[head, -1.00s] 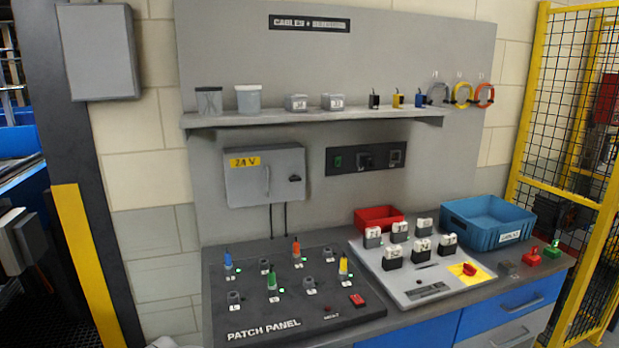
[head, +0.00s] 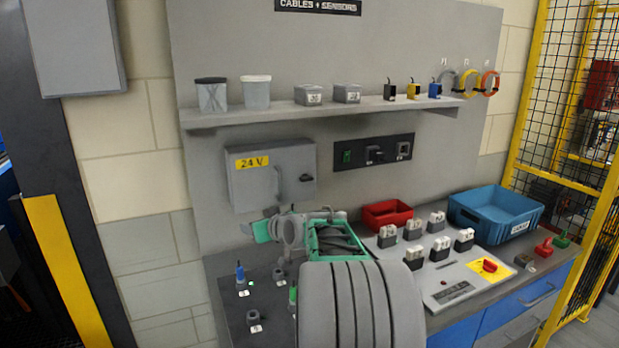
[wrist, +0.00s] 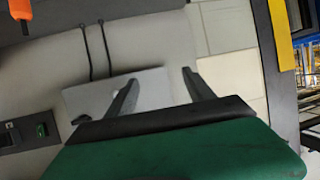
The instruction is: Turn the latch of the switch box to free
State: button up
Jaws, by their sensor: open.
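The switch box (head: 270,172) is a grey wall cabinet with a yellow "24 V" label, under the shelf in the head view. Its dark latch (head: 306,178) sits on the right side of the door. My gripper (head: 274,196) is open and empty, in front of the lower part of the box and left of the latch. I cannot tell its distance from the door. In the wrist view, which is turned nearly upside down, the two fingers (wrist: 163,88) stand apart, with part of the box (wrist: 150,84) behind them. A small dark piece (wrist: 80,119) beside my gripper may be the latch.
A shelf (head: 330,112) with jars, small boxes and sensors runs above the box. A dark socket panel (head: 374,152) is to its right. Below are the patch panel (head: 232,318), partly hidden by my arm, a grey module panel, a red bin (head: 388,214) and a blue bin (head: 495,214).

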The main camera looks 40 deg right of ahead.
jog(key=d+r+m+t+h, duration=0.1)
jog(key=d+r+t+h, duration=0.1)
jog(key=d, duration=0.9)
jog(key=m+t+h, duration=0.1)
jog(key=t+h, duration=0.1)
send_near(308, 179)
jog(key=w, duration=0.1)
jog(key=p+x, duration=0.3)
jog(key=x, duration=0.4)
jog(key=shift+w+d, duration=0.2)
jog(key=shift+w, duration=0.15)
jog(key=shift+r, duration=0.1)
jog(key=shift+c, duration=0.2)
grip_shut()
